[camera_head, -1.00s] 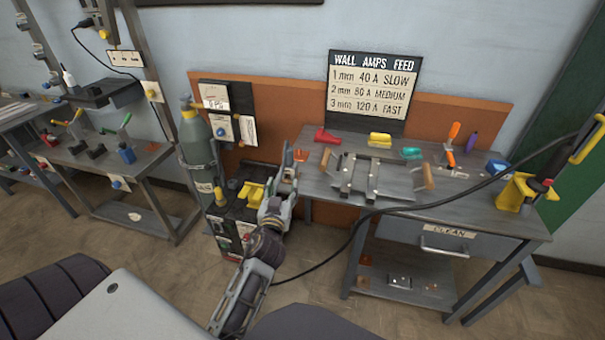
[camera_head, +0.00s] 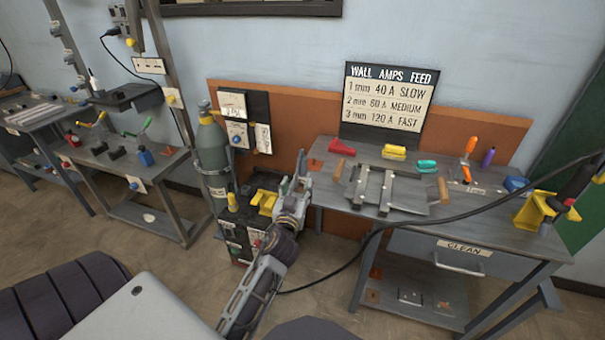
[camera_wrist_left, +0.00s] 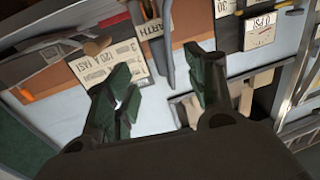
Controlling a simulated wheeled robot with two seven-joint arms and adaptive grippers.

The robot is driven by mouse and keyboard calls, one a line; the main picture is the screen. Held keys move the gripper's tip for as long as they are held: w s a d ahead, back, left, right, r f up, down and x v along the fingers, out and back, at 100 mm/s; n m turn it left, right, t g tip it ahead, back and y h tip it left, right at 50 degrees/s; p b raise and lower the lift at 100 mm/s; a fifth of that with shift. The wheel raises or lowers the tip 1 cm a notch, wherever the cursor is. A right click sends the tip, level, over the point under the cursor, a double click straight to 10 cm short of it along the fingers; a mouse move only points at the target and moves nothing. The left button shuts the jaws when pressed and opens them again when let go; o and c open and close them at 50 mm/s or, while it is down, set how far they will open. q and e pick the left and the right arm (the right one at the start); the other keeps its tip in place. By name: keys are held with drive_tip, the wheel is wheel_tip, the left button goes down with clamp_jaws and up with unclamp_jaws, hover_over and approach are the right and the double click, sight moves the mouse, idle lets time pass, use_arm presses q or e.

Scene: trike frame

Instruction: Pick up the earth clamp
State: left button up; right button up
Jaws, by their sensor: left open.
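In the left wrist view, a grey plier-like piece (camera_wrist_left: 166,45), which looks like the earth clamp, hangs beside a label reading EARTH (camera_wrist_left: 150,32). It lies beyond the gap between my left gripper's fingers (camera_wrist_left: 160,70). The dark green fingers are apart with nothing visible between them. In the head view, my left gripper (camera_head: 299,180) is beside the left end of the workbench (camera_head: 420,222), in front of the orange backboard (camera_head: 285,130). My right gripper is not in view.
A welding machine (camera_head: 240,235) with yellow parts and a gas cylinder (camera_head: 212,150) stand left of the gripper. A metal frame (camera_head: 385,190), a red tool (camera_head: 341,147) and other tools lie on the bench. A black cable (camera_head: 345,258) runs across its front.

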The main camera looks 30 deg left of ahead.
sight(302, 170)
use_arm(q)
drive_tip(key=shift+p+x, duration=0.4)
drive_tip(key=shift+x, duration=2.2)
drive_tip(key=shift+w+a, duration=0.15)
drive_tip(key=shift+w, duration=0.15)
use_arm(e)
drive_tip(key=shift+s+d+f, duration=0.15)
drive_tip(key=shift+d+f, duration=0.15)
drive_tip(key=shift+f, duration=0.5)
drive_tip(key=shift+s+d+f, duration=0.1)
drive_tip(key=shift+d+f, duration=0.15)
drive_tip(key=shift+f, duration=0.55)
